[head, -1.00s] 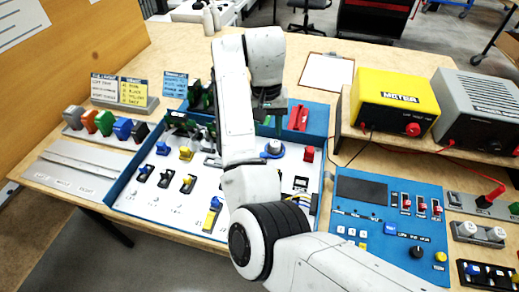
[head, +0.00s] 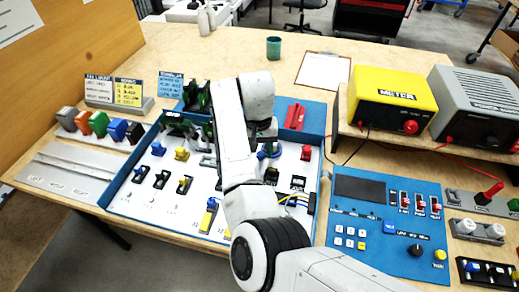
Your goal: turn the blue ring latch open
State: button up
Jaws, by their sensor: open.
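The blue ring latch (head: 263,155) sits on the white panel of the blue-walled assembly tray (head: 322,150), right of the tray's middle. Most of it is hidden behind my wrist and gripper, and only a little blue shows below them. My gripper (head: 266,148) points down right over the latch. The fingers are small and partly hidden, but they are open. I cannot tell whether they touch the ring or stand around it. How far the latch is turned is also hidden.
A green cup (head: 273,47) stands behind.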

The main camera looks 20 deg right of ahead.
grip_shut()
dwell(0.5)
jog(key=shift+r+p, duration=0.1)
jog(key=shift+p, duration=0.25)
jog(key=p, duration=0.1)
jog(key=n+p, duration=0.1)
jog(key=p, duration=0.1)
jog(key=shift+s+d+r+n, duration=0.2)
jog(key=shift+s+d+n, duration=0.1)
jog(key=shift+s, duration=0.1)
jog(key=n+p, duration=0.1)
jog(key=p, duration=0.1)
jog(key=s+d+n+p, duration=0.1)
jog(key=n+p, duration=0.1)
jog(key=p, duration=0.1)
jog(key=n+p, duration=0.1)
jog(key=n, duration=0.1)
jog(key=s+d+n+p, duration=0.1)
jog(key=n+p, duration=0.1)
jog(key=shift+d+f, duration=0.1)
jog(key=shift+d, duration=0.05)
jog(key=shift+s+d+f+n+p, duration=0.1)
jog(key=shift+d+n+p, duration=0.25)
jog(key=shift+n+p, duration=0.4)
jog(key=shift+d+f+n+p, duration=0.1)
jog(key=shift+d+n+p, duration=0.3)
jog(key=shift+n, duration=0.55)
